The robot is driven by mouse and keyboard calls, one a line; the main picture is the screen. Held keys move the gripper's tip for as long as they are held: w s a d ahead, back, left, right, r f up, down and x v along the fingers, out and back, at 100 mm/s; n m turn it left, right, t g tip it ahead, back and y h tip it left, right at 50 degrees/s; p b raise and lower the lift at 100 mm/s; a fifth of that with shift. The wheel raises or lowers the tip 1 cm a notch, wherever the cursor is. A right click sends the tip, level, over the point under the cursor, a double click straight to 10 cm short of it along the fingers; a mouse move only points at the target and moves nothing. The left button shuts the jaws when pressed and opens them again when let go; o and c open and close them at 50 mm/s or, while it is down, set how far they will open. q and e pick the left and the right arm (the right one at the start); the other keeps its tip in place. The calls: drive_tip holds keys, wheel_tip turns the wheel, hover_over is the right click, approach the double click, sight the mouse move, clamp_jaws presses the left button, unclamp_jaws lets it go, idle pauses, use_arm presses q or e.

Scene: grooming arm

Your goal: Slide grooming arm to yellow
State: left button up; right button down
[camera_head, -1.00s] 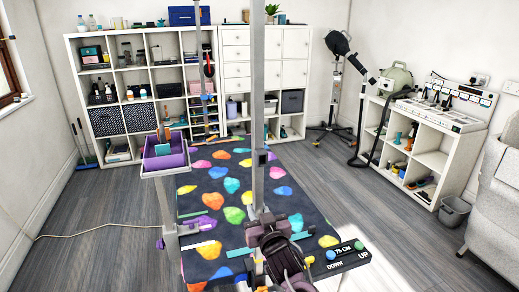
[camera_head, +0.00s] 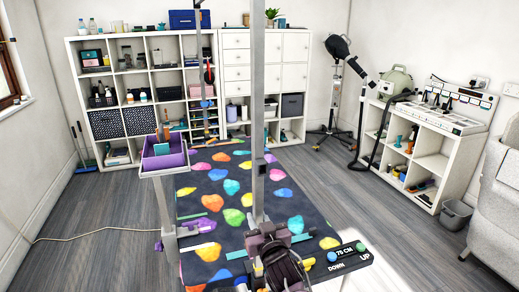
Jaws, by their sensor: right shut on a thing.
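The grooming arm (camera_head: 258,120) is a tall grey upright post near the front edge of the grooming table. Its dark purplish clamp (camera_head: 267,230) sits at the post's foot. My right gripper (camera_head: 275,252) is at this clamp and shut on it; its fingertips are largely hidden by its own dark body. The table's dark mat (camera_head: 212,205) carries many bright coloured patches, among them a yellow one (camera_head: 330,242) right of the clamp. Teal strips (camera_head: 302,237) show on both sides of the clamp. I cannot make out a separate yellow mark on the table edge. My left gripper is not in view.
A height panel (camera_head: 346,253) with coloured buttons is at the table's front right corner. A purple bin (camera_head: 164,156) stands at the left, above a purple clamp (camera_head: 201,225). White shelves (camera_head: 160,78) line the back. A blower stand (camera_head: 337,95) is at the back right.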

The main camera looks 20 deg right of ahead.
drive_tip(key=shift+f, duration=0.5)
drive_tip(key=shift+f+b, duration=0.15)
drive_tip(key=shift+b, duration=0.15)
drive_tip(key=shift+f+b, duration=0.5)
drive_tip(key=shift+f, duration=0.2)
drive_tip(key=c, duration=1.1)
unclamp_jaws()
drive_tip(key=shift+c, duration=0.2)
